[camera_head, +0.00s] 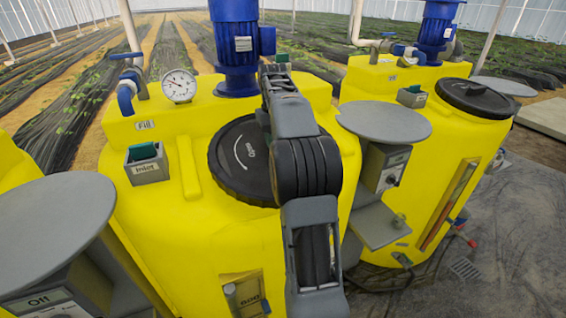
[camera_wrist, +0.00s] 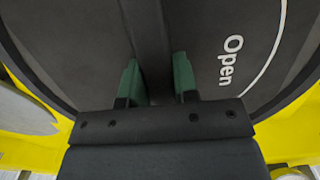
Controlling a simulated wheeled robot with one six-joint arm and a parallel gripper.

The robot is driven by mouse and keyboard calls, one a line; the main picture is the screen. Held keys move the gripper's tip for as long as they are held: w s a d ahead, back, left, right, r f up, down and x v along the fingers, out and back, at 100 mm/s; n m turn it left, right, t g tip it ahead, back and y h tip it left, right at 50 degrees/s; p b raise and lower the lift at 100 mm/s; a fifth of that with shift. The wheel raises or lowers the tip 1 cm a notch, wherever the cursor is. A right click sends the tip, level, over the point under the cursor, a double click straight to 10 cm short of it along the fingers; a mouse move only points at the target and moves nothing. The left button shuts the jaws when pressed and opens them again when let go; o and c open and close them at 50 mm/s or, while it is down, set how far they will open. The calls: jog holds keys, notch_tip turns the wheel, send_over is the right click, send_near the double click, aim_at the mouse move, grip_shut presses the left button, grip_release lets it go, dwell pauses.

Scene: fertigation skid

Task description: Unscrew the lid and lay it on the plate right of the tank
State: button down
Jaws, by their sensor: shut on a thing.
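The black round lid (camera_head: 232,175) sits on top of the middle yellow tank (camera_head: 150,215). Its white "Open" mark and curved arrow show in both views, and my arm covers its right part. In the wrist view the lid (camera_wrist: 75,45) fills most of the picture. My gripper (camera_wrist: 157,82) has its green fingers on either side of the lid's raised dark bar and is shut on it. In the head view my arm hides the fingers. The grey round plate (camera_head: 384,122) right of the tank is empty.
Another grey plate (camera_head: 55,230) stands left of the tank, bare.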

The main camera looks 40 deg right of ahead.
jog(key=shift+s+a+r, duration=0.1)
jog(key=shift+s+r, duration=0.05)
jog(key=shift+r, duration=0.9)
jog(key=shift+s+r, duration=0.2)
jog(key=shift+r, duration=0.85)
jog(key=shift+s+a+r, duration=0.1)
jog(key=shift+s+r, duration=0.05)
jog(key=shift+r, duration=0.9)
jog(key=shift+d, duration=0.1)
